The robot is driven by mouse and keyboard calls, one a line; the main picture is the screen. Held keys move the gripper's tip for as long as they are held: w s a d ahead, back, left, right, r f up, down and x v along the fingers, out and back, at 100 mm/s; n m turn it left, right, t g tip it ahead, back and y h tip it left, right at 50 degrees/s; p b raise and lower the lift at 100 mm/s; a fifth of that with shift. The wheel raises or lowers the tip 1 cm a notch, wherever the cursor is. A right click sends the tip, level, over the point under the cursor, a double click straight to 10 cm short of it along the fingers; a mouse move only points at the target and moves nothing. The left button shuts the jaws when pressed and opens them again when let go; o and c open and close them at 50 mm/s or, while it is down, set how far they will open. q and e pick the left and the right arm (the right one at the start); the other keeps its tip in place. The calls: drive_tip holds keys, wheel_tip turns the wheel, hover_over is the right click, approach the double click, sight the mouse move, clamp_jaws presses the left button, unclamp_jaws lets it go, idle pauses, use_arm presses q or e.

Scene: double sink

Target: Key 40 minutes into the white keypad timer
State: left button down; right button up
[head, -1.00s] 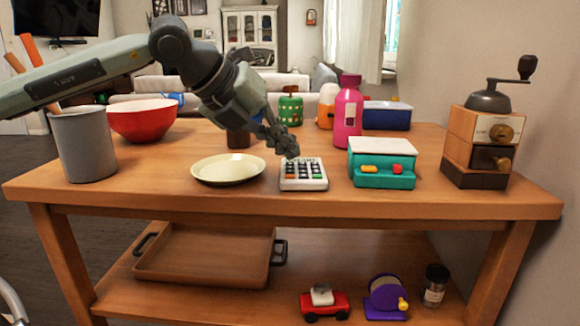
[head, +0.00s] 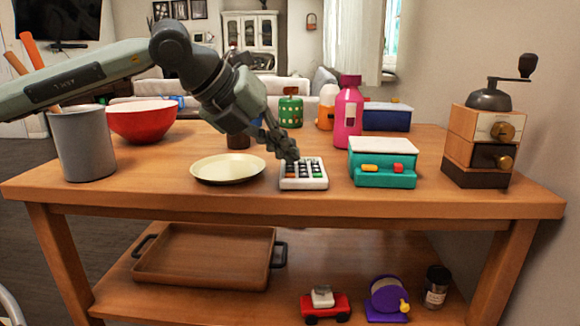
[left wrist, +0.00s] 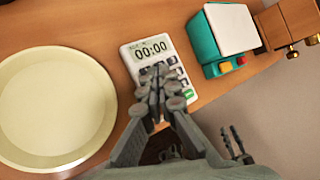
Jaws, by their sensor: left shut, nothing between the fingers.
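The white keypad timer (head: 303,174) lies on the wooden table, between the cream plate and the teal box. In the left wrist view the timer (left wrist: 150,48) shows 00:00 on its display, with dark keys and a green key at its right side. My left gripper (head: 291,155) is shut and empty, its fingertips over the far part of the keypad. In the left wrist view the fingertips (left wrist: 160,88) cover some of the keys. I cannot tell whether they touch a key.
The cream plate (head: 228,169) lies left of the timer, and the teal box (head: 383,168) stands close on its right. A pink bottle (head: 348,112) and a green canister (head: 291,110) stand behind. A grey crock (head: 84,147) and red bowl (head: 142,121) are at left, a wooden grinder (head: 480,145) at right.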

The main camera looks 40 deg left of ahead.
sight(286, 167)
use_arm(q)
drive_tip(key=shift+f+b, duration=0.3)
drive_tip(key=shift+r, duration=0.1)
drive_tip(key=shift+r+p, duration=0.55)
drive_tip(key=shift+r, duration=0.1)
drive_tip(key=shift+r, duration=0.1)
wheel_tip(286, 167, up, 5)
drive_tip(key=p, duration=0.4)
idle(1.8)
